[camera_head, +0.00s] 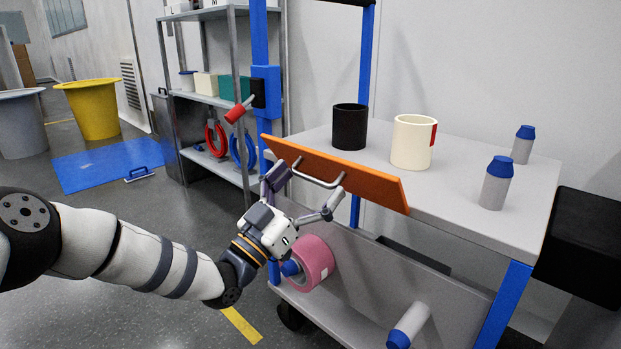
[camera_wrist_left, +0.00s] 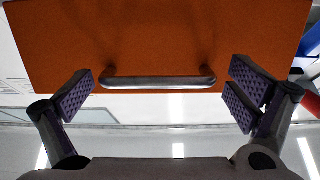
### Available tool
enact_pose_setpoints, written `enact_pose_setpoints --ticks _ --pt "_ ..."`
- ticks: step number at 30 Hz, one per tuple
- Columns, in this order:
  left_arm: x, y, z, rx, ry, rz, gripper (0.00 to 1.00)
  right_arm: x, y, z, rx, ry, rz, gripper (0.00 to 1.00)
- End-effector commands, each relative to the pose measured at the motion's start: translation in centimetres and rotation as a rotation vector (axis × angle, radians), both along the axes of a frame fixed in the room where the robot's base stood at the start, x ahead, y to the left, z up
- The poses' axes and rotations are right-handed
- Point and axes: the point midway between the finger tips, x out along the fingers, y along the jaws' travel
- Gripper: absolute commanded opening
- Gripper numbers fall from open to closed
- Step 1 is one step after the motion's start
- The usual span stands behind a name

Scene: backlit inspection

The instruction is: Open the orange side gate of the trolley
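The orange side gate (camera_head: 365,180) stands along the near left edge of the trolley's top shelf (camera_head: 465,190), leaning slightly outward. A grey metal bar handle (camera_head: 318,180) is fixed to its outer face. My left gripper (camera_head: 308,192) is open at the handle, with one finger to each side of it. In the left wrist view the orange gate (camera_wrist_left: 160,40) fills the upper part. The handle (camera_wrist_left: 158,82) lies across the gap between the two purple-padded fingers, and I see no contact. My right gripper is in neither view.
A black mug (camera_head: 349,127), a cream mug (camera_head: 412,142) and two blue-capped bottles (camera_head: 495,188) stand on the top shelf. A pink roll (camera_head: 314,262) and another bottle (camera_head: 409,325) lie on the lower shelf.

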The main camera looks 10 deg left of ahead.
Motion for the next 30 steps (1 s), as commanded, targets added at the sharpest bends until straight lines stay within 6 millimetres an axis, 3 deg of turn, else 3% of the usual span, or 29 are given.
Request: enact_pose_setpoints --ticks 8,21,30 --pt "-0.3 0.1 0.1 -0.003 -0.005 -0.001 1.00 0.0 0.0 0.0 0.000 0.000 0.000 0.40" --pt "-7.5 5.4 -4.8 -0.002 -0.001 0.001 1.00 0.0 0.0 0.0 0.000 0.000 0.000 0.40" --pt "-8.7 6.3 -5.4 -0.002 -0.005 0.000 1.00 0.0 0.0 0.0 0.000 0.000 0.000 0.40"
